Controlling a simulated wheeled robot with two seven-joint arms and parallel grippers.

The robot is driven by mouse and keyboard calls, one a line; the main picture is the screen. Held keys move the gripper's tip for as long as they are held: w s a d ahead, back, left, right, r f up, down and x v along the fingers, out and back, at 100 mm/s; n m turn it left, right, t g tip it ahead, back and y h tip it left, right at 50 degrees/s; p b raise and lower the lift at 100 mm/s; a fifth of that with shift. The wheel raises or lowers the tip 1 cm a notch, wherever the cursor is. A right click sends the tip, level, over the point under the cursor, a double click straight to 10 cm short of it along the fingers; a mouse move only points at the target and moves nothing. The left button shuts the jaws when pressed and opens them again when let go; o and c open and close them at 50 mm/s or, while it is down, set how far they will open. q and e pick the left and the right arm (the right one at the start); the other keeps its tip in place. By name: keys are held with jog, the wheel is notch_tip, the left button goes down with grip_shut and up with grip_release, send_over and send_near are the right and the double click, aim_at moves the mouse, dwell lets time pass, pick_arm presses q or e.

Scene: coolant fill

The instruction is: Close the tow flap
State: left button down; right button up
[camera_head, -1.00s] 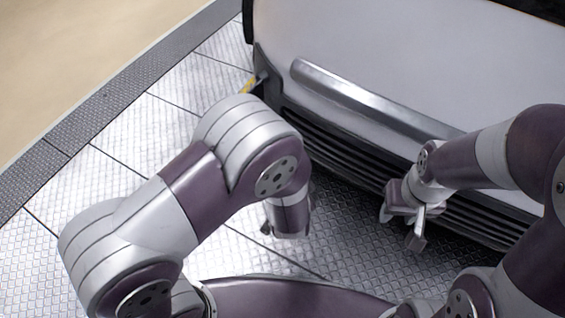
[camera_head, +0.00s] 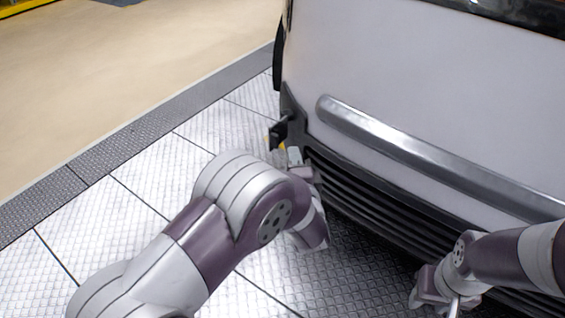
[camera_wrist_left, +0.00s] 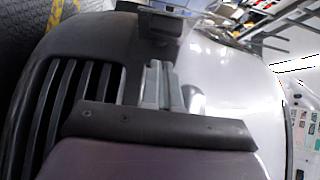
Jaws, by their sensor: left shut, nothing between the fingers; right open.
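The tow flap (camera_head: 279,132) is a small dark panel standing out from the left corner of the vehicle's front bumper, with a bit of yellow beside it. In the left wrist view the dark flap (camera_wrist_left: 158,24) sticks out just beyond my fingertips. My left gripper (camera_head: 293,156) is shut and empty, close to the flap at the bumper corner. Its two pale fingers (camera_wrist_left: 160,80) lie together in the left wrist view; I cannot tell whether they touch the flap. My right gripper (camera_head: 437,290) is open in front of the grille, with its fingers partly unclear.
The vehicle's white front (camera_head: 440,90) carries a silver trim bar (camera_head: 420,155) above a dark slatted grille (camera_head: 365,205). The tread-plate floor (camera_head: 130,205) at left is clear. A yellow-edged thing (camera_head: 20,6) lies at the far upper left.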

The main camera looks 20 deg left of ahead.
pick_arm(q)
jog(key=a, duration=0.1)
jog(key=w+a+b, duration=0.1)
jog(key=a, duration=0.1)
pick_arm(e)
notch_tip(320, 180, down, 2)
jog(key=shift+f, duration=0.2)
pick_arm(q)
jog(key=shift+a, duration=0.1)
pick_arm(e)
jog(key=shift+r, duration=0.1)
pick_arm(q)
jog(key=shift+a+m+t+h, duration=0.3)
jog(key=shift+m+h, duration=0.1)
jog(key=shift+h, duration=0.2)
pick_arm(e)
jog(key=shift+a+r, duration=0.3)
